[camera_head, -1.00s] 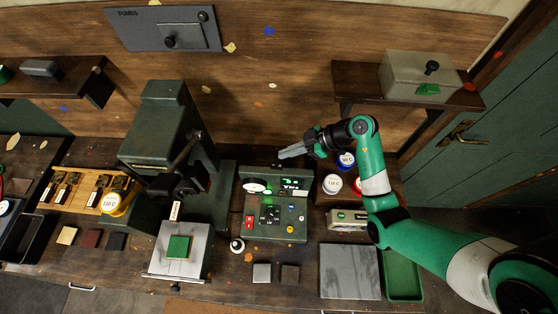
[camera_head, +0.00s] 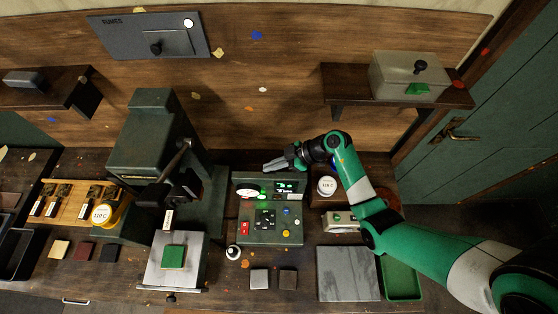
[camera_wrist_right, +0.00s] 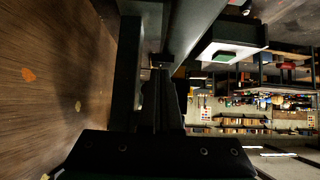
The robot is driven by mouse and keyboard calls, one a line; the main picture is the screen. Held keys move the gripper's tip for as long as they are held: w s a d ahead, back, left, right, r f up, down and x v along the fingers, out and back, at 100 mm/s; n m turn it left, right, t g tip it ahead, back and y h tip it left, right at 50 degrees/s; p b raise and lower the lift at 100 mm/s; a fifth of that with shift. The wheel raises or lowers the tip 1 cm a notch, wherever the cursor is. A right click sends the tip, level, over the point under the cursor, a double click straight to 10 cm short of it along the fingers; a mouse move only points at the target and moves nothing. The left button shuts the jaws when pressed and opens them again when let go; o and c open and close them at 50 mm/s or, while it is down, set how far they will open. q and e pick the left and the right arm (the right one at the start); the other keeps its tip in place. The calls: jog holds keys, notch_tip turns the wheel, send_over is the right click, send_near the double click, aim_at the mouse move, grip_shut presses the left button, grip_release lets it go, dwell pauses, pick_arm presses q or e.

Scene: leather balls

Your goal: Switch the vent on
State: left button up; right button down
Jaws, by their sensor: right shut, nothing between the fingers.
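The vent panel (camera_head: 115,42), a dark grey plate marked FUMES, is fixed to the wooden back wall at the upper left. It has a black knob (camera_head: 155,48) and a small round lamp (camera_head: 188,22) that shows bright white. My right gripper (camera_head: 270,167) is shut and empty, above the rear of the green control box, well below and to the right of the panel. Its dark fingers (camera_wrist_right: 163,95) also show closed in the right wrist view. The panel is not clearly seen in the wrist view. My left gripper is not in view.
The green control box (camera_head: 268,237) has lit displays and several buttons. A dark green press (camera_head: 150,150) stands to its left. A shelf (camera_head: 345,88) with a grey box (camera_head: 405,77) is at the upper right. The wall between panel and shelf is clear.

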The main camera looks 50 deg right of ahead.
jog(key=shift+d, duration=0.15)
jog(key=shift+w+a+r+p, duration=0.3)
jog(key=shift+w+a+p, duration=0.2)
jog(key=shift+p, duration=0.05)
jog(key=shift+w+a+f, duration=0.1)
jog(key=shift+w, duration=0.05)
